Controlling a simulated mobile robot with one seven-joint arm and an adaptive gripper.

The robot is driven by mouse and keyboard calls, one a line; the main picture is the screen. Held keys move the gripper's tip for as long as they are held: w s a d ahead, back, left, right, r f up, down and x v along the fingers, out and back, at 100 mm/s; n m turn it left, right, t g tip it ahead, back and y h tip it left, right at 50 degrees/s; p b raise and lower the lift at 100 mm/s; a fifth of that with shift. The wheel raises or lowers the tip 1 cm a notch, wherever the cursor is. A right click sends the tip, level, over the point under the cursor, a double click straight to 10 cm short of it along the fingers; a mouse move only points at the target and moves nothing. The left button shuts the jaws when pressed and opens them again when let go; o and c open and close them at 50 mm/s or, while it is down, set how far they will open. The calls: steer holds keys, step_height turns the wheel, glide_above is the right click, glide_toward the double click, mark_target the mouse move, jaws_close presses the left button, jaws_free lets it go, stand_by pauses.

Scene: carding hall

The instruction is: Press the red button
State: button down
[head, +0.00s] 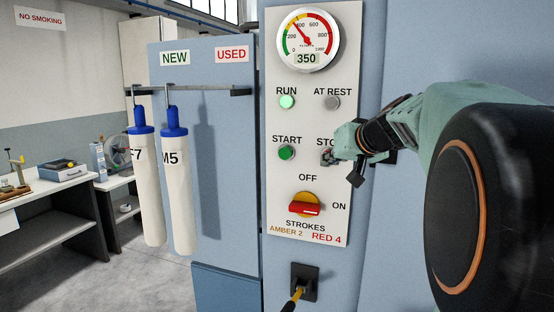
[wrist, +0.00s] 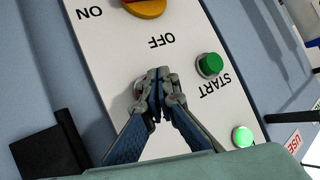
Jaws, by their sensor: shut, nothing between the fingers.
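The white control panel (head: 257,180) carries a green START button (head: 286,153) and a partly covered label beginning "STO" to its right. My gripper (head: 328,157) is shut and empty, with its fingertips just below that label. No red push button shows; whatever sits under the label is hidden behind my gripper. In the wrist view, my gripper (wrist: 160,76) points at the panel (wrist: 120,50), left of the green START button (wrist: 209,65). I cannot tell whether the fingertips touch the panel.
A red rotary switch (head: 305,209) on an amber disc sits below, marked OFF and ON. The RUN lamp (head: 287,102) glows green; the AT REST lamp (head: 332,102) is grey. The gauge (head: 309,40) reads 350. Two filter-like tubes (head: 148,190) hang at left.

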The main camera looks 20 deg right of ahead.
steer(key=shift+w+d, duration=0.3)
steer(key=shift+w, duration=0.15)
stand_by(0.8)
steer(key=shift+s+a+b, duration=0.1)
steer(key=shift+s+b, duration=0.05)
steer(key=shift+b, duration=0.15)
steer(key=shift+s+a+b, duration=0.4)
steer(key=shift+s+a, duration=0.05)
steer(key=shift+s, duration=0.2)
steer(key=s+a, duration=0.1)
steer(key=s+a+b, duration=0.1)
steer(key=s, duration=0.2)
steer(key=shift+s+a+b, duration=0.15)
steer(key=shift+a+b, duration=0.25)
steer(key=shift+r, duration=0.15)
stand_by(0.4)
